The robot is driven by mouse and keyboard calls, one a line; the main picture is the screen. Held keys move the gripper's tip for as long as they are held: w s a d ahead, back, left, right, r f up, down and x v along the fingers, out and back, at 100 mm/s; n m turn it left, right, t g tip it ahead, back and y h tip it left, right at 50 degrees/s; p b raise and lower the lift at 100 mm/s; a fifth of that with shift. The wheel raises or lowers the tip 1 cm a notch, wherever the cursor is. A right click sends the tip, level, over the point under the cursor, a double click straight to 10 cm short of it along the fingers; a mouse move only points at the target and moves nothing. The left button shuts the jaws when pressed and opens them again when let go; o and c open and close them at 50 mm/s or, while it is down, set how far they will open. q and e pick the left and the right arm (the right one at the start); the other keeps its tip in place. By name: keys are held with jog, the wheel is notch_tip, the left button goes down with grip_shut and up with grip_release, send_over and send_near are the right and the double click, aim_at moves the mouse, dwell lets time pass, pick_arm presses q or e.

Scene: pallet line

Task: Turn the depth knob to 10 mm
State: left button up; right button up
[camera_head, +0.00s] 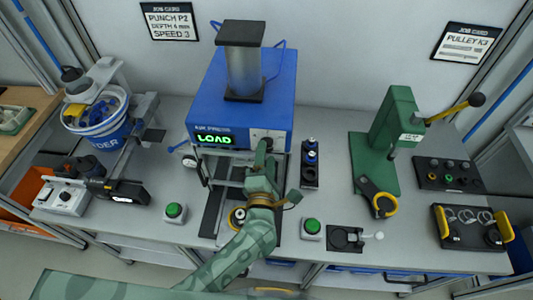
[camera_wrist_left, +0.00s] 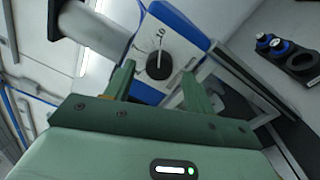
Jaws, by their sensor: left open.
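The black depth knob (camera_wrist_left: 158,66) is on the white dial panel of the blue press (camera_head: 240,100). In the left wrist view its white pointer line points up toward a printed 10; exact alignment is hard to tell. My left gripper (camera_wrist_left: 157,88) is open, its green fingers on either side of the knob in the picture, with no clear contact. In the head view, my left gripper (camera_head: 265,146) is at the press's front panel and mostly hides the knob. My right gripper is not in view.
The press display (camera_head: 216,139) reads LOAD. A job card (camera_head: 168,21) reads punch P2, depth 4 mm, speed 3. A black block with blue-topped parts (camera_head: 310,163) stands right of the press. Green buttons (camera_head: 174,212) flank it. A green hand press (camera_head: 385,140) stands further right.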

pick_arm(q)
jog(key=s+b, duration=0.1)
jog(key=s, duration=0.9)
jog(key=shift+s+f, duration=0.25)
jog(key=shift+f, duration=0.05)
